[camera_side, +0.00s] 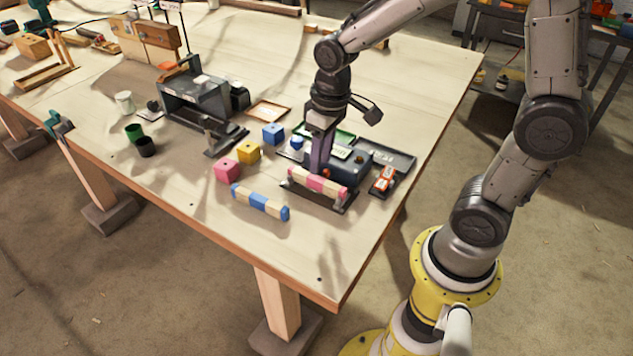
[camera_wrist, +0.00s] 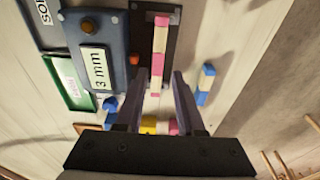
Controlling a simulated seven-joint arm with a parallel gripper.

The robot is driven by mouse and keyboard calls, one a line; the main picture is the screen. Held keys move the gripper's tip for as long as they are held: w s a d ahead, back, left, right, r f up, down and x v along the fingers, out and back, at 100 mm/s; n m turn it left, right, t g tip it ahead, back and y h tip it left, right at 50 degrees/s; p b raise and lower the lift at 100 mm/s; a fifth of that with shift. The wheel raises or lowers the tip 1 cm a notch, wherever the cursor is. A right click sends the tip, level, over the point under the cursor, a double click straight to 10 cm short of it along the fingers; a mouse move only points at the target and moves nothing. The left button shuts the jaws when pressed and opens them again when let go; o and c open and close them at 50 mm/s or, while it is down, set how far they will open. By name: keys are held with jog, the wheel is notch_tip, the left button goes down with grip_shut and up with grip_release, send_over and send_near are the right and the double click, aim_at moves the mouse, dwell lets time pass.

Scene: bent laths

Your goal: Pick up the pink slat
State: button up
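The pink slat (camera_side: 327,185), banded pink and cream, lies on a dark narrow base near the table's front right. It also shows in the wrist view (camera_wrist: 158,64), running up the picture. My gripper (camera_side: 318,170) points down at the slat, close above or at it. In the wrist view my gripper (camera_wrist: 159,76) is open, with one finger on each side of the slat's lower part. I see gaps between the fingers and the slat there. Whether the fingertips have reached the slat's height is unclear.
A blue and cream slat (camera_side: 260,202) lies to the left on bare wood. Pink (camera_side: 228,171), yellow (camera_side: 248,152) and blue (camera_side: 273,133) cubes stand behind it. A blue-grey block labelled "3 mm" (camera_wrist: 88,36) sits close beside the slat's base. The table's front corner is clear.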

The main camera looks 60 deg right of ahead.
aim_at(317, 178)
jog(key=shift+w+d+f, duration=0.1)
jog(key=shift+w+f, duration=0.1)
jog(key=shift+f, duration=0.8)
jog(key=shift+w+f, duration=0.15)
jog(key=shift+f, duration=0.8)
jog(key=shift+w+d+f, duration=0.1)
jog(key=shift+w+f, duration=0.1)
jog(key=shift+f, duration=0.8)
grip_shut()
